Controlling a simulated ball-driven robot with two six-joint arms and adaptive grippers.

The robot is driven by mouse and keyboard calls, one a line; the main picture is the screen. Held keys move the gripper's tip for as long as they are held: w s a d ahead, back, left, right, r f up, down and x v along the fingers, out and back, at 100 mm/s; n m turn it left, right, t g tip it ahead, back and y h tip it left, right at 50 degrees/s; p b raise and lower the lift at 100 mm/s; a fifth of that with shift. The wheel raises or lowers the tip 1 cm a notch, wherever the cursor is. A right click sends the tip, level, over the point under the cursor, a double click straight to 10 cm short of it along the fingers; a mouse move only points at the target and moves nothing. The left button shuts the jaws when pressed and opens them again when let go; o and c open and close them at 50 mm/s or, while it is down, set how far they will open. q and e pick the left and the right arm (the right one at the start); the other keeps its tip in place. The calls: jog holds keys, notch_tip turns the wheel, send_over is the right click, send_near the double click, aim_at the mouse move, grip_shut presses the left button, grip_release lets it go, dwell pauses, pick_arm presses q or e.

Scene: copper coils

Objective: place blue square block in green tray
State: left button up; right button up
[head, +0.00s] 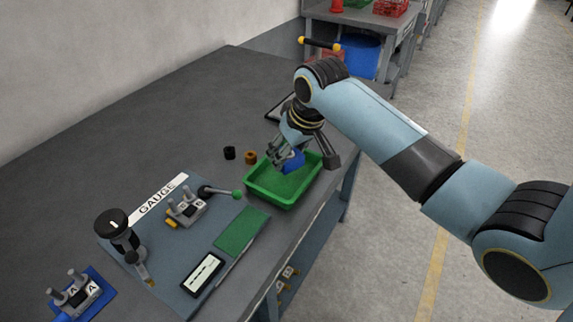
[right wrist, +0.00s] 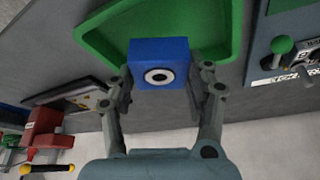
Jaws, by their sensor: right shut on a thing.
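The blue square block (right wrist: 160,64) has a white ring with a dark centre on its face. In the right wrist view it sits between the two fingers of my right gripper (right wrist: 162,88), which is shut on it. In the head view the block (head: 293,160) shows partly behind the fingers of my right gripper (head: 290,156), over the green tray (head: 270,201). The tray's rim also shows behind the block in the right wrist view (right wrist: 98,40). I cannot tell whether the block touches the tray floor. My left gripper is not in view.
A black ring (head: 229,153) and an orange-brown ring (head: 250,157) lie left of the tray. A lever with a green knob (head: 238,194) stands close to the tray's left corner. A green mat (head: 241,230) lies in front. The bench's back left is clear.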

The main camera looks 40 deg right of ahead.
aim_at(290, 161)
jog(key=shift+w+a+f, duration=0.1)
jog(key=shift+a+f, duration=0.05)
jog(key=shift+a, duration=0.15)
notch_tip(290, 161, down, 4)
jog(key=shift+r, duration=0.25)
jog(key=shift+f, duration=0.2)
jog(key=shift+f, duration=0.15)
jog(key=o, duration=1.4)
jog(key=shift+c, duration=0.2)
